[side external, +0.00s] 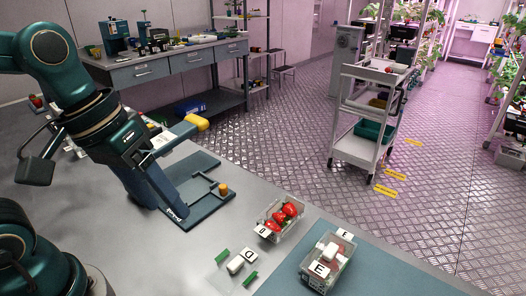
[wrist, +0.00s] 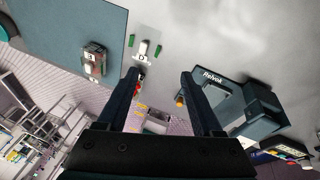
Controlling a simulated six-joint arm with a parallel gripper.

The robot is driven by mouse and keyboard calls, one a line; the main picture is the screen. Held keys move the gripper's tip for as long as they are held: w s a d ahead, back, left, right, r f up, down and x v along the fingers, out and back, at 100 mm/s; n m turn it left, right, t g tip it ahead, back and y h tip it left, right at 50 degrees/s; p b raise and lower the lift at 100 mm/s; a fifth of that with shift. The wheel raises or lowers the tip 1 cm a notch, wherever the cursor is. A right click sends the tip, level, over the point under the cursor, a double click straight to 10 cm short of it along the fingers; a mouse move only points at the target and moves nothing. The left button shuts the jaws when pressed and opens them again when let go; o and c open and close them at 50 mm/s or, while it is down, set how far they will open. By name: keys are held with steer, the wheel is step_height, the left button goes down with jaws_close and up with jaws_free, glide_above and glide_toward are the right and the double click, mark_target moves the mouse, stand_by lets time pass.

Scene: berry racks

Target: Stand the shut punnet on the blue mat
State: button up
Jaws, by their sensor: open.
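A shut clear punnet marked E (side external: 325,262), with a white piece on top, stands upright on the blue mat (side external: 405,275). It also shows on the mat (wrist: 45,22) in the wrist view, as the E punnet (wrist: 95,62). A second clear punnet (side external: 278,219) with red strawberries stands on the bench off the mat, apparently uncovered. My gripper (wrist: 162,76) is open and empty, away from the E punnet. Its left finger partly hides the strawberry punnet.
A dark Reivok device (side external: 205,208) with an orange knob (side external: 223,189) sits on the bench near my gripper. Bare bench lies between it and the punnets. A trolley (side external: 365,120) stands on the floor beyond the bench.

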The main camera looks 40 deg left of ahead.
steer(key=s+a+m+t+y, duration=0.1)
steer(key=a+m+t+y, duration=0.1)
steer(key=a, duration=0.1)
steer(key=shift+s+r+m+t, duration=0.1)
steer(key=shift+s+m+t, duration=0.2)
steer(key=shift+s+m, duration=0.1)
stand_by(1.0)
